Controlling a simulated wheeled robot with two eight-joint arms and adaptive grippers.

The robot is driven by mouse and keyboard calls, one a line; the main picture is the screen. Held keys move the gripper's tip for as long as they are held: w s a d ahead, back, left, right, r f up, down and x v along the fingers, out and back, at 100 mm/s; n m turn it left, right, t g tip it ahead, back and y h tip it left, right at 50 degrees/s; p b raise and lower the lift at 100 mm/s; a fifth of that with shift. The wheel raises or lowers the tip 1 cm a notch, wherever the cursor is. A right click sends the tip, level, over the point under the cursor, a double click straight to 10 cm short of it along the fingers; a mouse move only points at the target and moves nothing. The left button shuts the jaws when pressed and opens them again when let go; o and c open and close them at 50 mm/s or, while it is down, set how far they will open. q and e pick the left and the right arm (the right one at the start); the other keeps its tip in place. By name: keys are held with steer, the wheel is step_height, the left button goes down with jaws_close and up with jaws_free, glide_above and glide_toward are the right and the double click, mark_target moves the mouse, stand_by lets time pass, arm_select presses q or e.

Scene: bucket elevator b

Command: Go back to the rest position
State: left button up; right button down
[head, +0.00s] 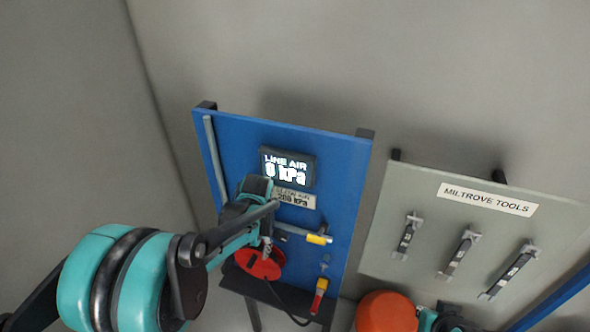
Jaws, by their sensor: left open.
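My left arm comes in from the lower left, and its gripper (267,249) is in front of the blue panel (232,135). The gripper is open, and I see nothing held in it. It appears just in front of or above a red round part (262,264) low on the panel; I cannot tell whether they touch. My right gripper is not clearly in view; a bit of teal and black arm shows at the bottom edge.
The panel carries a display (287,168) reading "LINE AIR 0 kPa", a grey pipe with a yellow piece (317,239), and a red-and-yellow fitting (319,296). A grey tool board (405,180) with three hanging tools stands right. An orange rounded object (386,312) is below.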

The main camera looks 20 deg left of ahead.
arm_select(q)
steer(key=s+d+f+t+h+b, duration=0.1)
steer(key=s+d+f+t+b, duration=0.2)
steer(key=s+b, duration=0.3)
steer(key=s+d+f+n+t+b, duration=0.1)
steer(key=s+d+f+t+b, duration=0.3)
steer(key=b, duration=0.8)
steer(key=shift+s+d+f+h, duration=0.4)
steer(key=shift+s+d+f, duration=0.55)
steer(key=shift+s+d, duration=0.2)
